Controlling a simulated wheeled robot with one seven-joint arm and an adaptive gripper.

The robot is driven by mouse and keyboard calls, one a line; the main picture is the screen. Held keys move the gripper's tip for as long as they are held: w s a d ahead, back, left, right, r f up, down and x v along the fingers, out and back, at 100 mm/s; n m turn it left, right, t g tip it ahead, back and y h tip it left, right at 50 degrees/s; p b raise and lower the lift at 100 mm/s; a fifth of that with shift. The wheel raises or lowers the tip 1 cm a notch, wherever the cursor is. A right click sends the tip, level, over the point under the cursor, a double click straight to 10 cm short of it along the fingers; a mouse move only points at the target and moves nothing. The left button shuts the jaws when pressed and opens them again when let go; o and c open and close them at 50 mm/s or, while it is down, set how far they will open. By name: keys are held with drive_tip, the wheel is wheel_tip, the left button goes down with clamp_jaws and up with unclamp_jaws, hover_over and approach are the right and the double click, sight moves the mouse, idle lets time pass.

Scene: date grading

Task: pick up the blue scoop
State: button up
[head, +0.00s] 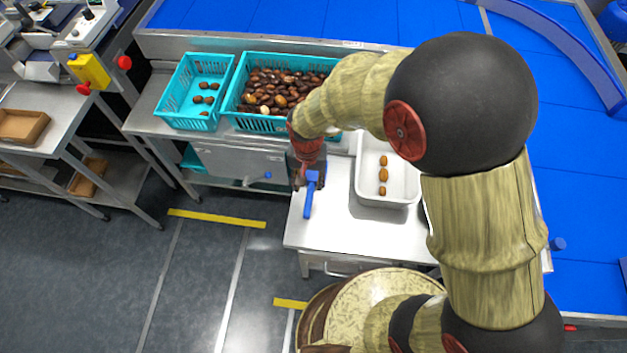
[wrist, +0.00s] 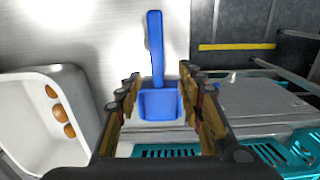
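The blue scoop (head: 309,200) lies on the white-topped table (head: 335,232) near its left edge, its handle pointing toward the bottom of the head view. In the wrist view the scoop (wrist: 156,50) shows its handle pointing up and its square pan between my fingers. My gripper (head: 304,178) is over the pan end and partly hides it in the head view. In the wrist view my gripper (wrist: 160,77) is open, one finger on each side of the scoop, with gaps visible. I cannot tell the height between fingertips and table.
A white tray (head: 367,165) with a few dates stands right of my gripper. Behind are a turquoise crate full of dates (head: 238,92) and another holding several dates (head: 178,92). A blue conveyor (head: 290,18) runs behind. Floor is open left of the table.

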sight(310, 193)
drive_tip(key=f+b, duration=0.1)
drive_tip(key=f, duration=0.2)
drive_tip(key=f+b, duration=0.1)
drive_tip(key=f, duration=0.3)
drive_tip(key=shift+s+d+f+b, duration=0.15)
drive_tip(key=shift+d+b, duration=0.05)
drive_tip(key=shift+b, duration=0.15)
drive_tip(key=shift+c, duration=0.4)
clamp_jaws()
